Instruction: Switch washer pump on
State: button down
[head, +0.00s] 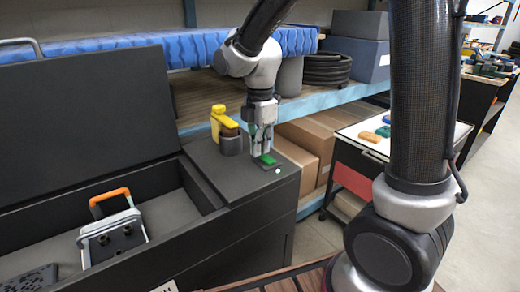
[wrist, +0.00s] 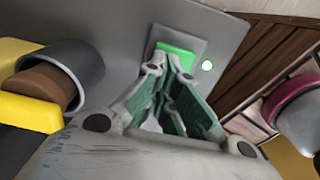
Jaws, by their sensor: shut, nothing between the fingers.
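A green rocker switch (head: 267,159) sits on a dark plate on the right top panel of the black washer cabinet (head: 240,168). In the wrist view the switch (wrist: 175,50) is bright green, just beyond my fingertips. A small round light (head: 278,171) beside it glows pale green; it also shows in the wrist view (wrist: 207,66). My gripper (head: 262,152) points down, shut and empty, its tips at or just above the switch. I cannot tell whether they touch it. My fingers hide part of the switch.
A yellow-handled tool (head: 223,119) stands in a dark cup holder (head: 231,145) left of my gripper. The washer lid (head: 90,120) is raised. A cart (head: 355,170) and cardboard boxes (head: 315,143) are to the right.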

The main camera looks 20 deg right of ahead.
jog(key=shift+f, duration=0.55)
jog(key=shift+f, duration=0.35)
jog(key=shift+r, duration=0.1)
jog(key=shift+s+d+r, duration=0.2)
jog(key=shift+s+r, duration=0.05)
jog(key=shift+s, duration=0.4)
